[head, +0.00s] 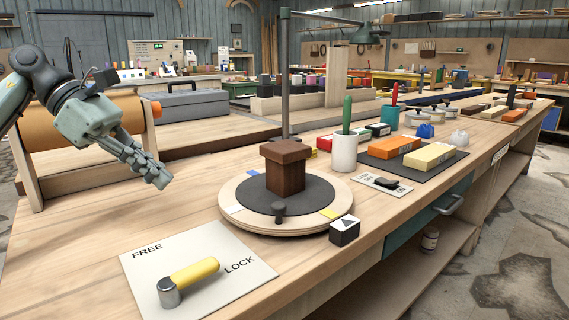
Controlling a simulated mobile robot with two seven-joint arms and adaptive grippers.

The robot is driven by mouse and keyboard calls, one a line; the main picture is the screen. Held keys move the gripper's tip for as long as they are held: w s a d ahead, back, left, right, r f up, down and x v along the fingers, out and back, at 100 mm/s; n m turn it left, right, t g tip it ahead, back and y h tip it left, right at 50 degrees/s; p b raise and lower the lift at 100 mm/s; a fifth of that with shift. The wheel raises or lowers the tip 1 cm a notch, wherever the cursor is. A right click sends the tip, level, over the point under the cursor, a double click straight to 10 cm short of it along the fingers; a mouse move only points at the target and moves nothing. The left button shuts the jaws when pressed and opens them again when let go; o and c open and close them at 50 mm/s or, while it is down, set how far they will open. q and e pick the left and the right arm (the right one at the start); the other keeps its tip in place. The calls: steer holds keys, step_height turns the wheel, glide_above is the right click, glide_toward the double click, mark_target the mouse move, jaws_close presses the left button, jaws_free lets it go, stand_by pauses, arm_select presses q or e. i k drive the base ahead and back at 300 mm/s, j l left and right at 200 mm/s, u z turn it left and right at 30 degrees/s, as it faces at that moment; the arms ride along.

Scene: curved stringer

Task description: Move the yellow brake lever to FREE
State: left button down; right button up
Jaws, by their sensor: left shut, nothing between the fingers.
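The yellow brake lever (195,272) lies over a white card (225,248) at the front of the bench. Its metal pivot (168,293) is at the lower left, and the yellow handle points up and right, towards the word LOCK. The word FREE is printed at the card's upper left. My left gripper (160,178) is shut and empty, in the air above the bench, up and left of the lever and apart from it. My right gripper is not in view.
A round turntable (232,220) with a brown wooden block (285,170) stands behind the card. A black-and-white marker block (344,231) sits at its front right. A white cup (344,153) and coloured bars are farther back. Bare bench lies left of the turntable.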

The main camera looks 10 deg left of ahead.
mark_target(169, 288)
steer(key=k+j, duration=0.55)
steer(key=j, duration=0.2)
steer(key=k+j, duration=0.6)
steer(key=j, duration=0.1)
